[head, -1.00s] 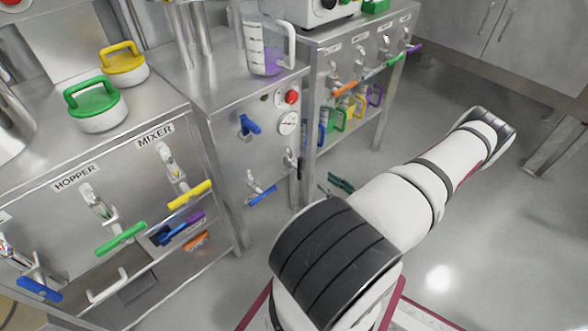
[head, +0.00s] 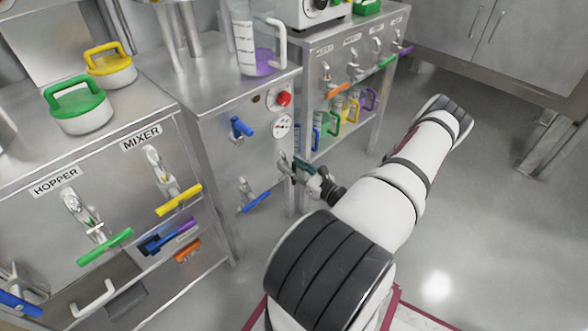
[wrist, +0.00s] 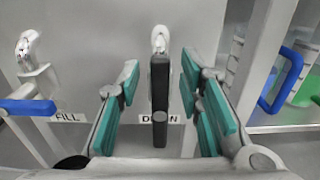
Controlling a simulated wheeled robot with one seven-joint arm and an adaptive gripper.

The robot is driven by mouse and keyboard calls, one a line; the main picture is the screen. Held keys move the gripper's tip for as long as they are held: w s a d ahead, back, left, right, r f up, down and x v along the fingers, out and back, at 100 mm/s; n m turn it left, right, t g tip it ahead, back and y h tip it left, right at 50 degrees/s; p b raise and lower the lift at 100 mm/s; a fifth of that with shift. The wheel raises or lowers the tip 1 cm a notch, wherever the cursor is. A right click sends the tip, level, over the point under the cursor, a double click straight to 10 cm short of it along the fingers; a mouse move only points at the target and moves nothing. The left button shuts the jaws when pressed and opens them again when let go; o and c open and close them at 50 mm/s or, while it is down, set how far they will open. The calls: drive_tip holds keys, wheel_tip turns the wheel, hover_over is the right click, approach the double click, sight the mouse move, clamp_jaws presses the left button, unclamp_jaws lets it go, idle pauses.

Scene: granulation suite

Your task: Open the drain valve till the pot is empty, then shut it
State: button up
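The drain valve's black lever (wrist: 160,100) hangs straight down in the wrist view, over a label of which "D" and "N" show. My gripper (wrist: 161,108) is open, with one teal finger on each side of the lever and a gap on both sides. In the head view my gripper (head: 303,168) is at the front of the steel cabinet, partly covering the drain valve (head: 284,163). A clear graduated jug (head: 258,48) with purple liquid in its bottom stands on that cabinet. No vessel is clearly identifiable as the pot.
The fill valve's blue lever (wrist: 28,107) is left of the drain; it also shows in the head view (head: 256,202). A gauge (head: 281,127) and red button (head: 284,99) sit above. Coloured jugs (head: 352,111) stand on a shelf to the right. Open floor lies right.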

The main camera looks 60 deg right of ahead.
drive_tip(key=shift+w, duration=0.15)
clamp_jaws()
drive_tip(key=shift+d+m, duration=0.1)
drive_tip(key=shift+m, duration=0.2)
drive_tip(key=shift+s+d+f+m, duration=0.15)
drive_tip(key=shift+d+f+m, duration=0.4)
drive_tip(key=shift+m, duration=2.35)
drive_tip(key=shift+s+d+f+m, duration=0.1)
drive_tip(key=shift+d+f+m, duration=0.45)
drive_tip(key=shift+m, duration=2.35)
drive_tip(key=shift+s+d+f+m, duration=0.15)
drive_tip(key=shift+d+f+m, duration=0.4)
drive_tip(key=shift+m, duration=2.35)
drive_tip(key=shift+a+f, duration=0.15)
